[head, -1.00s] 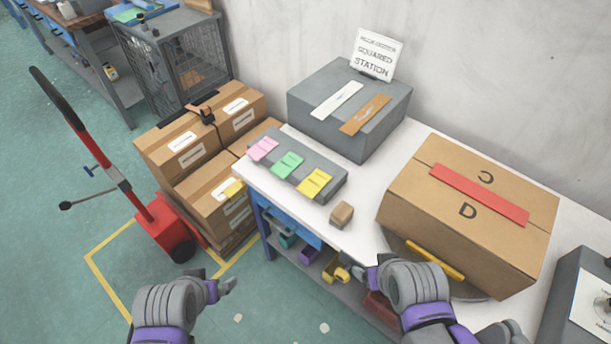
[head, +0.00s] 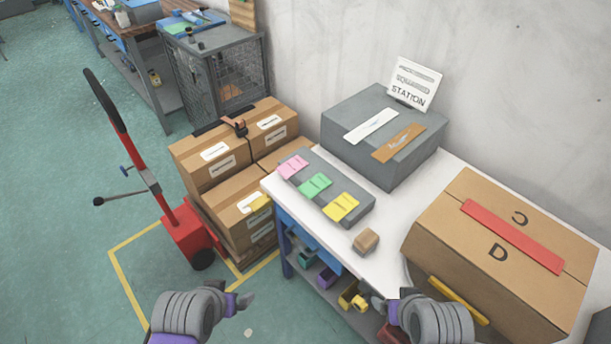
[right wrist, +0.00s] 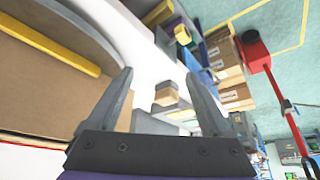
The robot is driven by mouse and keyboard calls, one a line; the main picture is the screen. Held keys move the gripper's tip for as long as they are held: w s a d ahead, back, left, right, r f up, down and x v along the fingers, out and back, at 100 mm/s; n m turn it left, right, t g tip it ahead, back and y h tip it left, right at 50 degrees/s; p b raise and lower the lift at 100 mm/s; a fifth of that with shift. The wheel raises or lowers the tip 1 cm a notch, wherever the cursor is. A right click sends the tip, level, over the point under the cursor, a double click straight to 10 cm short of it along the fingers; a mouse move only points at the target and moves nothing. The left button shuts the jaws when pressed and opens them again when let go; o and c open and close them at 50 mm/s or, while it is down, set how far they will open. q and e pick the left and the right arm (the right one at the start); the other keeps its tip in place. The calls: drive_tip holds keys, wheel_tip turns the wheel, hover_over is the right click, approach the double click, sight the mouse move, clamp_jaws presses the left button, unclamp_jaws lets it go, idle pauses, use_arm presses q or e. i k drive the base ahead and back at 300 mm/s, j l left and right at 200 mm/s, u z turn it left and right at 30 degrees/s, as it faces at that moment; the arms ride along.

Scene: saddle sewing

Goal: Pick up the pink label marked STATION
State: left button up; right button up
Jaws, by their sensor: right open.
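A pink label (head: 293,167) lies at the far left end of a low grey block (head: 366,203) on the white table; its print is too small to read. A green label (head: 315,185) and a yellow label (head: 342,206) lie beside it on the block. My left gripper (head: 246,301) is at the lower middle, in front of the table and well short of the pink label; its jaw opening is unclear. My right gripper (head: 374,303) is near the table's front edge. In the right wrist view its fingers (right wrist: 158,78) are apart with nothing held between them.
A small brown block (head: 366,240) sits on the white table (head: 400,217). A large cardboard box (head: 460,235) with a red strip stands at right. A grey box (head: 350,150) with a STATION sign (head: 413,84) stands behind. Stacked cartons (head: 205,175) and a red hand truck (head: 187,230) are left.

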sight(294, 165)
drive_tip(key=i+j+u, duration=0.1)
drive_tip(key=i, duration=0.25)
drive_tip(key=i+j, duration=0.3)
drive_tip(key=i+j+u, duration=0.15)
drive_tip(key=i, duration=0.25)
